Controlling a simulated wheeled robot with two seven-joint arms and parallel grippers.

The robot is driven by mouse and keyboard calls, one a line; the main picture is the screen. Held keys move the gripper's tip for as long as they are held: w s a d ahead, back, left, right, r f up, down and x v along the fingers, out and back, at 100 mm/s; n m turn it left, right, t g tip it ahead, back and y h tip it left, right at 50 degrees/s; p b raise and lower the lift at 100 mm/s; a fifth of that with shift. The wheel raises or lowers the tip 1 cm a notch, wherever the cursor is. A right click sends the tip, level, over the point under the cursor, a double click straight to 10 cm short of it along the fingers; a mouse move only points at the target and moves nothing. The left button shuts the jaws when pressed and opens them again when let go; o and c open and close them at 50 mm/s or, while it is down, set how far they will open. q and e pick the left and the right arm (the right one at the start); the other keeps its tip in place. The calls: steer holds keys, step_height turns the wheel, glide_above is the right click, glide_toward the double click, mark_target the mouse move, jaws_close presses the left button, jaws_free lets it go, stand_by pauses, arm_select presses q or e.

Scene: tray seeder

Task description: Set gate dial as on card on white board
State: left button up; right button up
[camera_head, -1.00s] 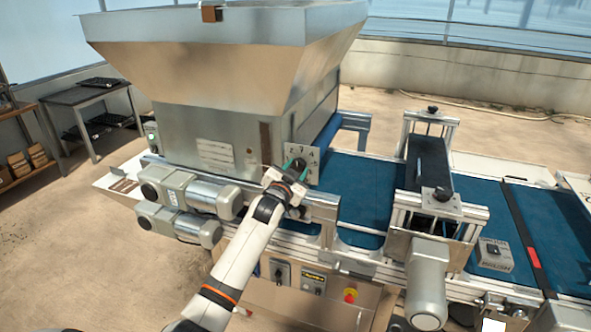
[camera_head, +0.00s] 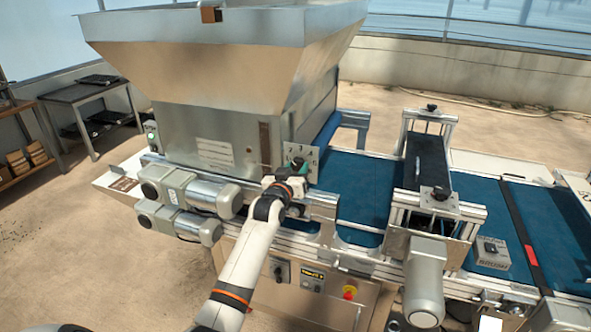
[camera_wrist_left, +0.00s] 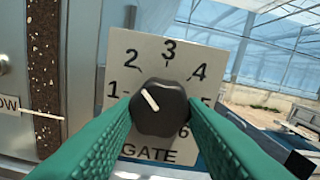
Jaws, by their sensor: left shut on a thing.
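The gate dial (camera_wrist_left: 160,107) is a black knob on a light plate (camera_wrist_left: 150,45) with numbers 1 to 6 and the word GATE. Its white pointer line slants to the upper left, between 1 and 2. My left gripper (camera_wrist_left: 160,112) is shut on the dial, one green finger on each side. In the head view, my left gripper (camera_head: 297,166) is at the dial plate (camera_head: 309,158) on the machine's side, below the hopper. The card and white board are not visible in these views. My right gripper is not in view.
The large metal hopper (camera_head: 215,75) stands above the plate. Two grey motors (camera_head: 180,190) stick out left of my arm. A blue conveyor belt (camera_head: 360,190) runs to the right. A control panel with a red button (camera_head: 349,292) lies below my arm.

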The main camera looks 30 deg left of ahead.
arm_select(q)
steer(key=shift+f, duration=0.2)
steer(key=o, duration=1)
steer(key=shift+r, duration=0.1)
steer(key=shift+b+v, duration=1.3)
steer(key=shift+v, duration=4.7)
